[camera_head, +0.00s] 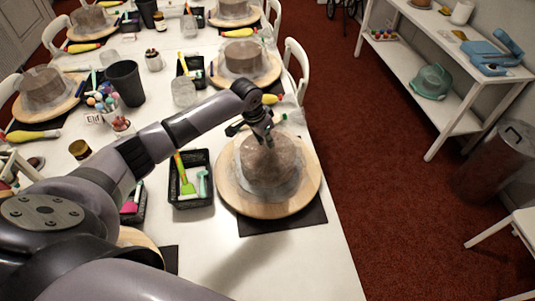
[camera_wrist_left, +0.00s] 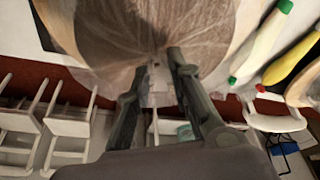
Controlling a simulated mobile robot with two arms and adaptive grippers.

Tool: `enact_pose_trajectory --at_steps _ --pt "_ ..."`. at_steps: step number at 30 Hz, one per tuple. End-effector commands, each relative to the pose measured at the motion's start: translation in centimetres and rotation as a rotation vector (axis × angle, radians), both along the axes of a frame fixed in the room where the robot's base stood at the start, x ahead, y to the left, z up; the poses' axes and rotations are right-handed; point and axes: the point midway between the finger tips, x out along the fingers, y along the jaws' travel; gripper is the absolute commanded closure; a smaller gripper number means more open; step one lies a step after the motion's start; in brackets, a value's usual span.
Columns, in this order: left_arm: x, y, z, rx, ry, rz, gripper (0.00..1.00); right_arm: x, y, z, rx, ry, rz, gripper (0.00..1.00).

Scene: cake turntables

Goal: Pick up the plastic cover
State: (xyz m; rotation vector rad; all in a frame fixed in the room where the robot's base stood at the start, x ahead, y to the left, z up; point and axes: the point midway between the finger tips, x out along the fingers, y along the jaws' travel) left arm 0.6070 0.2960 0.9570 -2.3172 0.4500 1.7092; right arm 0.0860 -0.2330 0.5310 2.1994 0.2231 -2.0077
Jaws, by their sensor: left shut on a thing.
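A clear plastic cover (camera_head: 291,187) is draped over the brown round cake (camera_head: 268,168) on the nearest wooden turntable (camera_head: 236,201). Its crinkled edge spreads over the wood around the cake. My left gripper (camera_head: 265,138) comes in from the left and is at the top of the cake, shut on the plastic cover. In the left wrist view my left gripper (camera_wrist_left: 163,60) has its fingertips against the cover (camera_wrist_left: 190,22), with a crumpled bit of film between them. The cake under the film still stands on the turntable. My right gripper is not in view.
A black basket (camera_head: 190,200) with green tools stands left of the turntable. A black cup (camera_head: 125,83) and more covered cakes stand farther back on the white table. White chairs line the table. A white shelf (camera_head: 455,115) stands at the right beyond red carpet.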

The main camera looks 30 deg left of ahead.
Motion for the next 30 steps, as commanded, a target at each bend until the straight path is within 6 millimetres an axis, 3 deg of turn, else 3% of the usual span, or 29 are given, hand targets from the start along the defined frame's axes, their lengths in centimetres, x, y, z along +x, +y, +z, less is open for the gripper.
enact_pose_trajectory --at_steps 17,23,30 --pt "0.1 0.0 0.9 0.0 -0.002 0.001 1.0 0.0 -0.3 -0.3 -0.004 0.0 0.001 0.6" --pt "0.2 0.0 3.9 -0.001 -0.006 -0.001 1.0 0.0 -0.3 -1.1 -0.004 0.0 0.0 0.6" --pt "0.2 0.0 10.3 0.0 -0.009 0.0 1.0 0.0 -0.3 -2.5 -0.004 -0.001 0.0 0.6"
